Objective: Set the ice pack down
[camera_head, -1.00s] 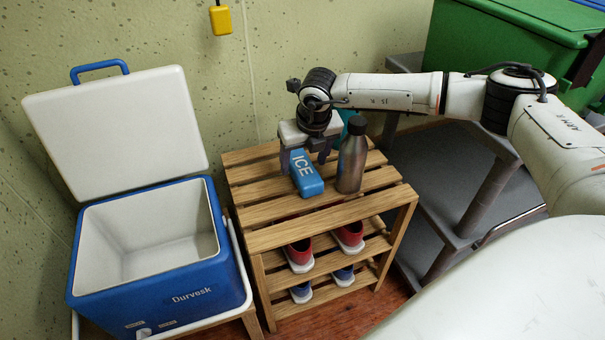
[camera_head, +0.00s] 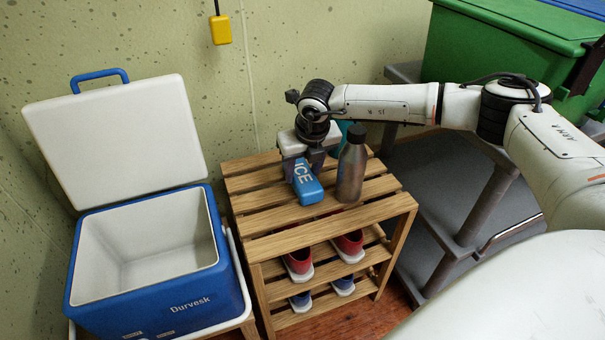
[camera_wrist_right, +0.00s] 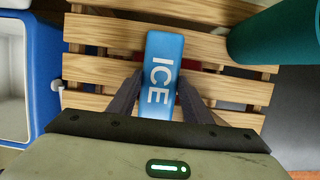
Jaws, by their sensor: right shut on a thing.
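The blue ice pack (camera_head: 307,187), marked ICE, is at the top of the slatted wooden rack (camera_head: 330,218), left of a grey metal bottle (camera_head: 351,172). My right gripper (camera_head: 303,172) points down with a finger on each side of the pack and is shut on it. The right wrist view shows the pack (camera_wrist_right: 160,95) between both fingers (camera_wrist_right: 159,85), above the slats. I cannot tell whether its underside touches them. My left gripper is out of view.
A blue and white cooler (camera_head: 190,310) stands open and empty-looking on the left. A teal object (camera_wrist_right: 275,38) is close to the gripper. Red shoes (camera_head: 348,243) and blue shoes sit on lower shelves. A green bin (camera_head: 490,50) is at right. The rack's front slats are clear.

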